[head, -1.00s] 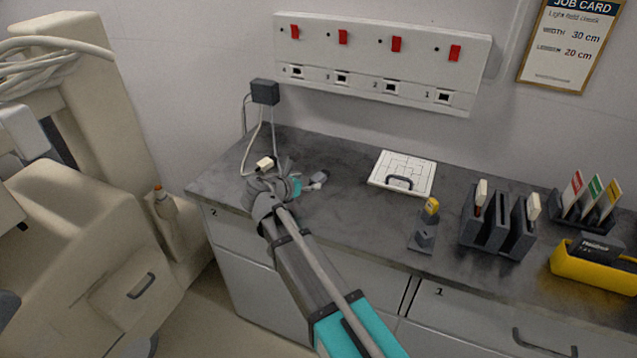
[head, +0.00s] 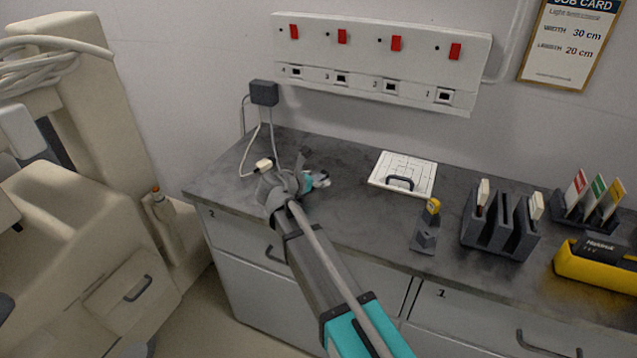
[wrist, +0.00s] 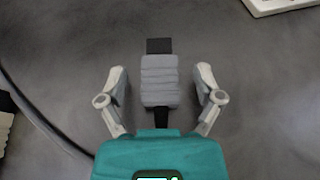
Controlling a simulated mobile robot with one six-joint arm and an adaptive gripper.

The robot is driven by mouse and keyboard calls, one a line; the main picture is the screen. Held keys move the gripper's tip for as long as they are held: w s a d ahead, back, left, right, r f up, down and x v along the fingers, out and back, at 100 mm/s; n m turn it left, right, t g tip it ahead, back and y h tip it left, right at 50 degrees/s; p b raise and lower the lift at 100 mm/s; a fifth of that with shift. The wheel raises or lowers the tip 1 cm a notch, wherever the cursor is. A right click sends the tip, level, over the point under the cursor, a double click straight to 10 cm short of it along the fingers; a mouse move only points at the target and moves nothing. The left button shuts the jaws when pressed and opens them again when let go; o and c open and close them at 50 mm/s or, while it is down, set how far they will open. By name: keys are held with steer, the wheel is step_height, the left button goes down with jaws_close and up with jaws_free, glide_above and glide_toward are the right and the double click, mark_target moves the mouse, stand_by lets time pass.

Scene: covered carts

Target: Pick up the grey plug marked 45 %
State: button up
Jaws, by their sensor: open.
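A grey plug (wrist: 160,82) with a ribbed body lies on the dark worktop, with a dark end piece at its far side and a black part running toward my gripper. No 45 % mark is legible on it. In the head view the grey plug (head: 324,180) is partly hidden by my gripper (head: 308,180). In the wrist view my gripper (wrist: 161,73) is open, one finger on each side of the plug, with a gap on both sides. A cream plug (head: 263,165) lies to the left; its edge shows in the wrist view (wrist: 4,130).
A white panel with a handle (head: 403,188) lies right of the gripper. Farther right stand a small dark stand (head: 425,235), a slotted rack (head: 497,235) and a yellow box (head: 600,270). A socket rail (head: 380,65) is on the wall. A dark cable (wrist: 35,115) runs at left.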

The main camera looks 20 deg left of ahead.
steer(key=shift+w, duration=0.15)
stand_by(0.4)
jaws_close()
